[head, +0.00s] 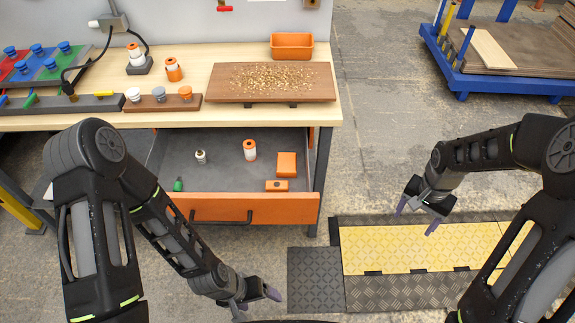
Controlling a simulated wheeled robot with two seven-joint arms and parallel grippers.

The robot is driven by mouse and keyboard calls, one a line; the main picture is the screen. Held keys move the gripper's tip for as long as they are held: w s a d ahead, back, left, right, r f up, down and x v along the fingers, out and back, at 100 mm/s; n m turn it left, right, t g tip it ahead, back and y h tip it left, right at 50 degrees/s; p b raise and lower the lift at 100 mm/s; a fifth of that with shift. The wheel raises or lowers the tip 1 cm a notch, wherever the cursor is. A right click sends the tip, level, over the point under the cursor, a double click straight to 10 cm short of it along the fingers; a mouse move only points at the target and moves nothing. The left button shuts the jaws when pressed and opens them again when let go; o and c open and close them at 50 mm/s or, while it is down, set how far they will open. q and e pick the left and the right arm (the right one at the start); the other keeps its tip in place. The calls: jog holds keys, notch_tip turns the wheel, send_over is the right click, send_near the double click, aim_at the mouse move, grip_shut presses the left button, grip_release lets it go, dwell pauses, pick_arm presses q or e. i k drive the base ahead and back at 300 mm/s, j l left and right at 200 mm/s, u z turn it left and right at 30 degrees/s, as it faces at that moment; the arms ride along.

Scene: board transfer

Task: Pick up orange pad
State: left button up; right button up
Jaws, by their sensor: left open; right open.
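An orange pad (286,163), a squarish flat piece, lies in the open drawer (223,175) near its right side. A smaller orange block (277,186) with a dark mark lies just in front of it. My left gripper (255,304) is open and empty, low in front of the drawer and below it in the picture. My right gripper (416,217) is open and empty, to the right of the drawer and over the yellow floor mat. Neither gripper touches the pad.
The drawer also holds an orange-and-white bottle (249,150), a small pale bottle (201,156) and a green item (178,185). Above it, the workbench (225,60) carries a brown board (240,90) heaped with chips and an orange bin (292,46). A blue cart (480,75) stands back right.

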aim_at(286, 163)
jog(key=j+u, duration=0.1)
jog(key=u, duration=0.3)
jog(key=i+j+u, duration=0.1)
jog(key=u, duration=0.65)
jog(key=i+l, duration=0.15)
jog(key=l, duration=0.15)
jog(key=i+l+u, duration=0.1)
jog(key=l, duration=0.15)
